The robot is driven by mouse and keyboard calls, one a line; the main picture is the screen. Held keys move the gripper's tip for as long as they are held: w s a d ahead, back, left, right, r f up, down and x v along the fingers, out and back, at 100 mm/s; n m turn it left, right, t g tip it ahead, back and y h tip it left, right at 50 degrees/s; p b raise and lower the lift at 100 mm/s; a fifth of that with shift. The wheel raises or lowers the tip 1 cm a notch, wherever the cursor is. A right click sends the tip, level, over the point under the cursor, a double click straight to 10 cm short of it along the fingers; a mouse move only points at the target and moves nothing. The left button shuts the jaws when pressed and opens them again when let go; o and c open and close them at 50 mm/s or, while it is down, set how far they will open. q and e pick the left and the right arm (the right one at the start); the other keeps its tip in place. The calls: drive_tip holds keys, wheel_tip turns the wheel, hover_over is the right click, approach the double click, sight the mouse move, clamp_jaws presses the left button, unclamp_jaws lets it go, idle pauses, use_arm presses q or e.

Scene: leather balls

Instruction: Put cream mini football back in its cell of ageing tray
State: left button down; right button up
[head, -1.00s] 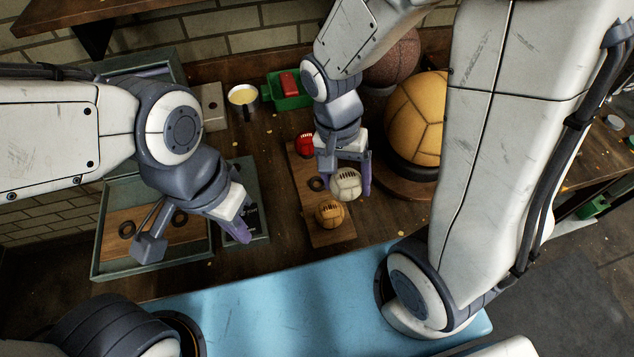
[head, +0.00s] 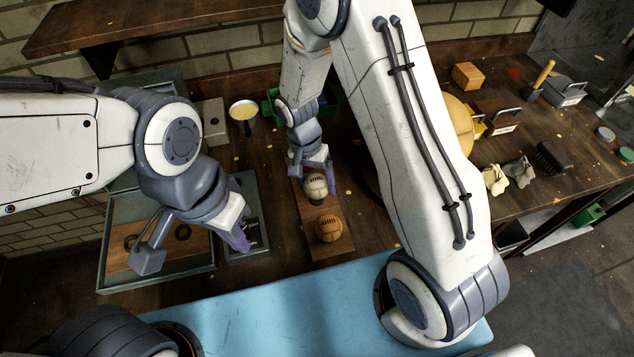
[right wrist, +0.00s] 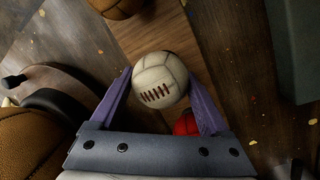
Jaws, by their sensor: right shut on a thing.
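The cream mini football (head: 315,187), with dark lacing, is between the purple fingers of my right gripper (head: 314,172). The right wrist view shows the ball (right wrist: 160,78) between both fingertips. The gripper is shut on it, over the middle of a narrow wooden board (head: 327,250). A dark ring shows just below the ball; I cannot tell whether they touch. A tan mini ball (head: 328,228) sits at the board's near end. A red ball (right wrist: 186,123) shows partly in the wrist view. My left gripper (head: 193,248) is open and empty at the left.
A grey-framed tray (head: 155,283) with dark rings stands at the left, under my left gripper. A cup (head: 243,112) and a green container (head: 270,110) stand at the back. A large brown ball (right wrist: 30,145) lies beside the board. My right arm hides much of the middle.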

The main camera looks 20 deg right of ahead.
drive_tip(key=shift+f, duration=0.45)
drive_tip(key=shift+f, duration=0.15)
